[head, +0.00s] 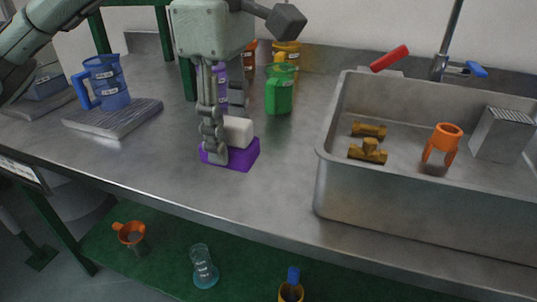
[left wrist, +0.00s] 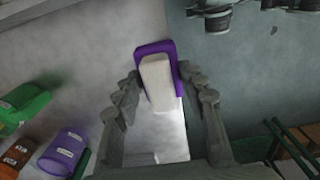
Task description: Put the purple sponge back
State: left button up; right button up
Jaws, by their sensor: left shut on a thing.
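The purple sponge (head: 243,160) is a flat purple piece with a white block (head: 238,131) on top, at the counter's front middle in the head view. In the left wrist view the purple piece (left wrist: 155,47) shows behind the white block (left wrist: 157,82). My left gripper (head: 213,153) reaches down from above at the sponge's left end. In the left wrist view its fingers (left wrist: 165,90) stand on both sides of the sponge, shut on it. Whether the sponge rests on the counter or is slightly raised is unclear. My right gripper is not in view.
The metal sink (head: 330,185) stands to the right, holding brass fittings (head: 368,150), an orange piece (head: 443,140) and a grey block (head: 502,135). A green container (head: 279,92) and a purple bottle (head: 220,85) stand behind. A blue jug (head: 107,82) is left. The counter's front edge is close.

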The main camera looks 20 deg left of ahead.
pick_arm(q)
jog(key=w+f, duration=0.2)
jog(key=w, duration=0.1)
jog(key=w+d+f, duration=0.1)
jog(key=w+f, duration=0.1)
jog(key=w, duration=0.1)
jog(key=w+f+p, duration=0.1)
jog(key=w, duration=0.2)
jog(key=shift+w+d+f, duration=0.15)
jog(key=shift+d+f, duration=0.1)
jog(key=shift+f, duration=0.15)
jog(key=shift+w+f, duration=0.1)
jog(key=shift+f, duration=0.05)
notch_tip(320, 180, down, 3)
jog(key=shift+f, duration=0.4)
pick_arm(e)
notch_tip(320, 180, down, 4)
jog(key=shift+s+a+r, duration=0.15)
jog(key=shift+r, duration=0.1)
pick_arm(q)
jog(key=shift+f, duration=0.15)
